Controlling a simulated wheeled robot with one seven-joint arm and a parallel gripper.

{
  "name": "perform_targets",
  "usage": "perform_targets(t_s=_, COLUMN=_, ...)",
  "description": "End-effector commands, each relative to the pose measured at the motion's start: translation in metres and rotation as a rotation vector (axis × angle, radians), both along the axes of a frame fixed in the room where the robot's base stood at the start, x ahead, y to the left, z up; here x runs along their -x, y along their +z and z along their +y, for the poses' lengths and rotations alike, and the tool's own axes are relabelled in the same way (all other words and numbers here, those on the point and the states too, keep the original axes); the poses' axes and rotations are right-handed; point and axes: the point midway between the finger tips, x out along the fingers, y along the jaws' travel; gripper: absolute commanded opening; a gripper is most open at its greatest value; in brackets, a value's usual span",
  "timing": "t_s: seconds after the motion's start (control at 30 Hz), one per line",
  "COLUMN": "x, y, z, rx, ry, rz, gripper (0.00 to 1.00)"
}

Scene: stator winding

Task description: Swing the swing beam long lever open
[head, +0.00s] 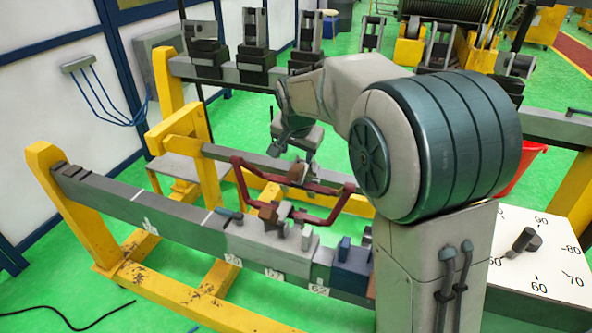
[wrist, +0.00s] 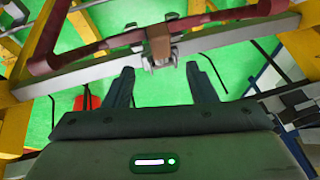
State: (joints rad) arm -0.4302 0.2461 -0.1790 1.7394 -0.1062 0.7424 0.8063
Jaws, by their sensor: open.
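My gripper (wrist: 163,85) is open and empty in the wrist view, its two dark fingers spread apart below a grey beam. In the head view my gripper (head: 291,150) hangs just above the middle grey beam (head: 235,153). A brown clamp block (wrist: 159,46) with small metal parts sits on this beam, ahead of and between the fingertips; a gap shows between them. The same clamp block shows in the head view (head: 297,173). A dark red loop (head: 336,212) spans from this beam to the front beam. I cannot tell which small part is the long lever.
The front beam (head: 185,219) carries several blocks and clamps. A back beam (head: 225,75) bears several upright dark fixtures. Yellow supports (head: 75,205) stand at the left. A white dial board (head: 535,255) lies at the right. Green floor is open at the lower left.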

Motion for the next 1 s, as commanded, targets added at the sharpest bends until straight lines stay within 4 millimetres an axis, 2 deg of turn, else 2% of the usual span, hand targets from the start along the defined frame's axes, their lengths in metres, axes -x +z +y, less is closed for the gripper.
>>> perform_targets(t_s=0.23, x=-0.022, y=-0.050, z=-0.001, rx=0.002, ry=-0.001, rz=0.006, gripper=0.51)
perform_targets(t_s=0.5, x=-0.039, y=-0.085, z=0.000, rx=0.001, ry=0.002, rz=0.004, gripper=0.51)
perform_targets(t_s=0.7, x=-0.043, y=-0.095, z=-0.001, rx=0.000, ry=0.001, rz=0.002, gripper=0.51)
perform_targets(t_s=0.97, x=-0.044, y=-0.095, z=-0.001, rx=0.001, ry=0.001, rz=0.001, gripper=0.51)
perform_targets(t_s=1.0, x=-0.044, y=-0.095, z=-0.001, rx=0.001, ry=0.001, rz=0.001, gripper=0.40)
